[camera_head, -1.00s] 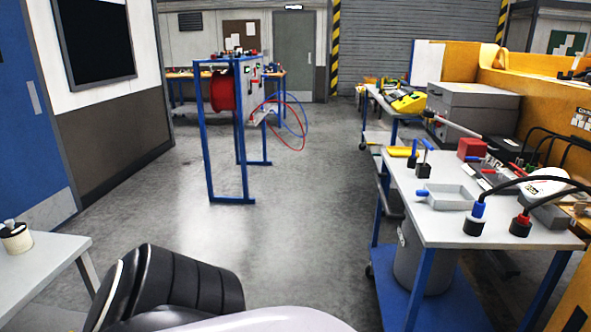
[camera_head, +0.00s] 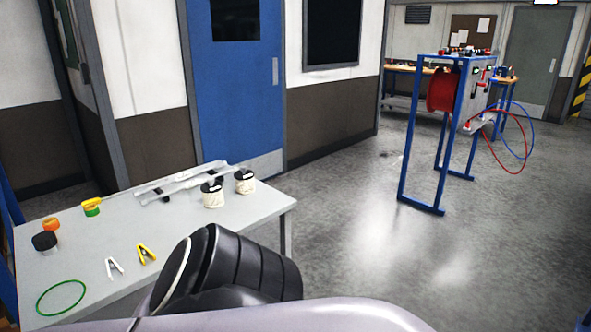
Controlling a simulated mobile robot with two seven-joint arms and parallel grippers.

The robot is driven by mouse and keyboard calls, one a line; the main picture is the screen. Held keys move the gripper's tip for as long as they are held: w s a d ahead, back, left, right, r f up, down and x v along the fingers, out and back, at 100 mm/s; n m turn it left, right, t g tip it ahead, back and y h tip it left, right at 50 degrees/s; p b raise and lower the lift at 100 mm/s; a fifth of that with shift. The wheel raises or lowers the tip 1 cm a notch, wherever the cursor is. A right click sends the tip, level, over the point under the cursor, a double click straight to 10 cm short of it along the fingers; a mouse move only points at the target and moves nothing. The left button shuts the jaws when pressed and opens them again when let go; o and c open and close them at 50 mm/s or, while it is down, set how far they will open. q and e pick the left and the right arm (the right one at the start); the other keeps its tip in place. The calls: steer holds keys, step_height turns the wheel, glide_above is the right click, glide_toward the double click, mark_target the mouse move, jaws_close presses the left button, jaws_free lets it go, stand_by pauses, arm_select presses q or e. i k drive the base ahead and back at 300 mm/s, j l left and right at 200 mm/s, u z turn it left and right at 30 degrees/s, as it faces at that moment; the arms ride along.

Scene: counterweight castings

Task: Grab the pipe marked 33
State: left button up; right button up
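Long clear or pale pipe-like pieces (camera_head: 190,182) lie side by side near the back edge of the grey table at the left. Dark bands or supports show along them. I cannot read a 33 or any other mark on them. Two white jars with black tops (camera_head: 213,195) stand just to their right. Neither of my grippers is in view; a dark ribbed part of my own body covers the table's front right corner.
The grey table (camera_head: 240,222) also holds tape rolls (camera_head: 91,207), a white clamp (camera_head: 113,267), a yellow clamp (camera_head: 147,254) and a green ring (camera_head: 61,298). A blue door (camera_head: 235,90) stands behind. A blue-framed stand (camera_head: 441,140) with a red reel is at right. Open floor lies between.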

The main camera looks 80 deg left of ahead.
mark_target(193, 183)
steer(key=u, duration=2.55)
steer(key=i+u, duration=0.15)
steer(key=u, duration=0.95)
steer(key=i+l, duration=0.85)
steer(key=l, duration=0.2)
